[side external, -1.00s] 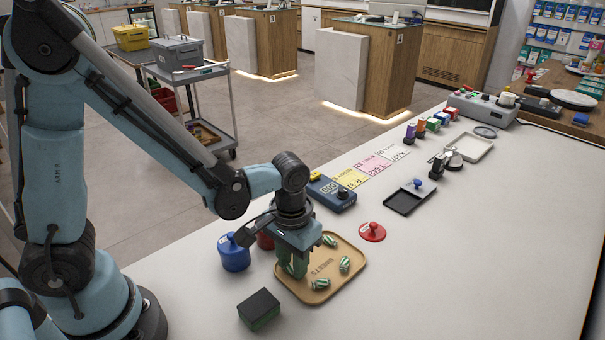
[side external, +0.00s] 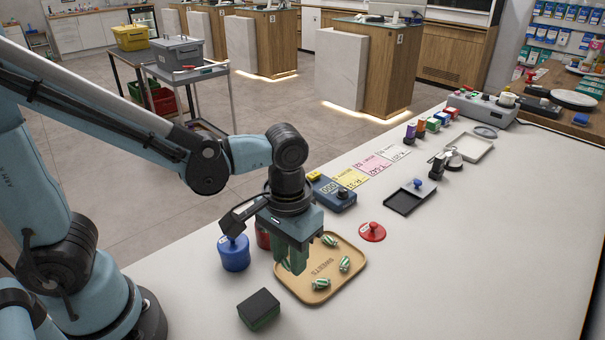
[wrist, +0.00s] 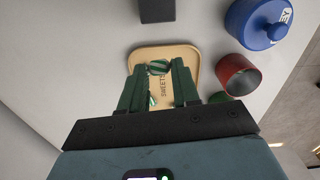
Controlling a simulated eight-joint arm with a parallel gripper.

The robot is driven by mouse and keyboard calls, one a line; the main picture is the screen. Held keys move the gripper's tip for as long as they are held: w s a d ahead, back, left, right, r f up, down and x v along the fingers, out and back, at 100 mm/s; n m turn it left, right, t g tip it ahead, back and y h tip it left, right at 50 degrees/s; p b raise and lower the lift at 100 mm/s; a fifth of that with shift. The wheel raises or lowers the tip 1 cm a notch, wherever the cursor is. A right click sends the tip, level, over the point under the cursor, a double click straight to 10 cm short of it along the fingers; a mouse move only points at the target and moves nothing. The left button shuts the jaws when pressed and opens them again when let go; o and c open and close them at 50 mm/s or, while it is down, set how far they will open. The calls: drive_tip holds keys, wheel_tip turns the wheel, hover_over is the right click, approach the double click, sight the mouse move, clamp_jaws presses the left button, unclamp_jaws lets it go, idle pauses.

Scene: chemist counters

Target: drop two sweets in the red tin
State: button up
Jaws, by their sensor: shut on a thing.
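My gripper (side external: 291,266) points down over the left part of the sweets tray (side external: 334,292). In the wrist view its green fingers (wrist: 158,68) are closed around a green-and-white striped sweet (wrist: 158,67) at the tips. That sweet is hidden behind the fingers in the side view. Three other striped sweets lie on the tray: one at the back (side external: 329,240), one at the right (side external: 344,264) and one at the front (side external: 320,284). The red tin (side external: 263,238) stands behind my gripper, partly hidden. The wrist view shows it open-topped (wrist: 238,76); its bottom is too dark to read.
A lidded blue tin (side external: 234,254) stands left of the red tin. A green round thing (wrist: 220,97) shows partly beside it in the wrist view. A black-topped block (side external: 259,309) lies in front. A red-knobbed disc (side external: 371,232) lies right of the tray. The counter's right front is clear.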

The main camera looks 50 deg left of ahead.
drive_tip(key=s+d+r, duration=0.4)
drive_tip(key=s+d, duration=0.1)
drive_tip(key=shift+s+r, duration=0.2)
drive_tip(key=shift+d, duration=0.1)
drive_tip(key=w+a+r, duration=0.2)
drive_tip(key=w+a, duration=0.3)
drive_tip(key=a, duration=0.3)
drive_tip(key=w+a+r, duration=0.2)
drive_tip(key=w+a, duration=0.4)
drive_tip(key=a, duration=0.2)
drive_tip(key=shift+s+f, duration=0.1)
drive_tip(key=shift+f, duration=2.55)
drive_tip(key=o, duration=1.1)
